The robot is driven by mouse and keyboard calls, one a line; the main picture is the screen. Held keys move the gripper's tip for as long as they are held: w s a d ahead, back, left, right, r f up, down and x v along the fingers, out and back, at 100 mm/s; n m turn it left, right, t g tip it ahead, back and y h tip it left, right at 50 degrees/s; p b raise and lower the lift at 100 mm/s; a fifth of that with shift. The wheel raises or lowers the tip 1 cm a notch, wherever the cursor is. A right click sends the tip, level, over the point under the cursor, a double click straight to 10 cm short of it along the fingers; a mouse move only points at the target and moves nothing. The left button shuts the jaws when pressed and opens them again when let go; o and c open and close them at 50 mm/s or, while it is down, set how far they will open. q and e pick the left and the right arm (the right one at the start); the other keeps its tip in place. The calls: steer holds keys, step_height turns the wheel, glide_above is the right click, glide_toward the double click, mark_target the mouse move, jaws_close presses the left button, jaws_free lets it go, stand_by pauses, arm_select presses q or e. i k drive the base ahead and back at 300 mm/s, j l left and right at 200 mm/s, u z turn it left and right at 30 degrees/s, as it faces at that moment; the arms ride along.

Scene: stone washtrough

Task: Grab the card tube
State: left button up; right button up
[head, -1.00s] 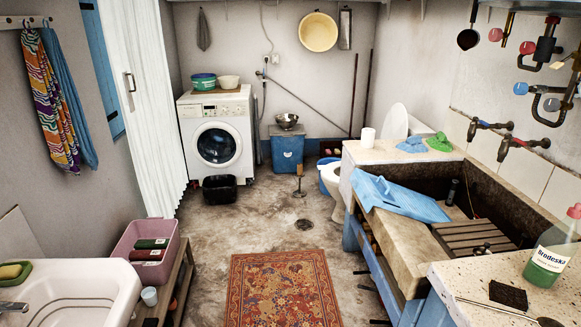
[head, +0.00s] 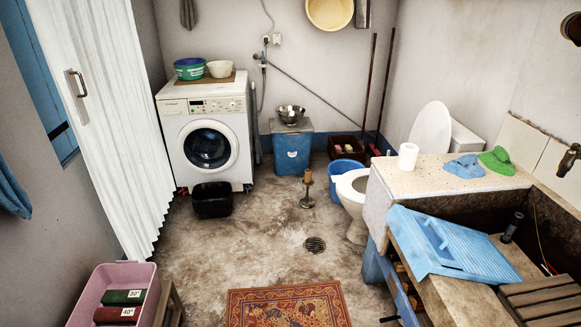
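A small brown tube (head: 308,176), which looks like the card tube, sits upright on top of a dark metal stand (head: 307,195). The stand is on the stone floor in the middle of the room, in front of the blue bin and left of the toilet. The tube is small in the head view, so its detail is hard to tell. Neither of my grippers shows in the head view.
A blue bucket (head: 346,177) and the toilet (head: 356,192) stand right of the stand. A black tub (head: 212,200) is to its left, by the washing machine (head: 208,140). The blue bin (head: 291,149) is behind.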

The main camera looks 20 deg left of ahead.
mark_target(307, 179)
steer(key=i+j+u, duration=0.1)
steer(key=i+j, duration=0.15)
steer(key=i, duration=0.15)
steer(key=i+j, duration=0.25)
steer(key=i, duration=0.15)
steer(key=i+j+u, duration=0.15)
steer(key=i, duration=0.25)
steer(key=i+j+u, duration=0.1)
steer(key=i+j, duration=0.2)
steer(key=i, duration=0.1)
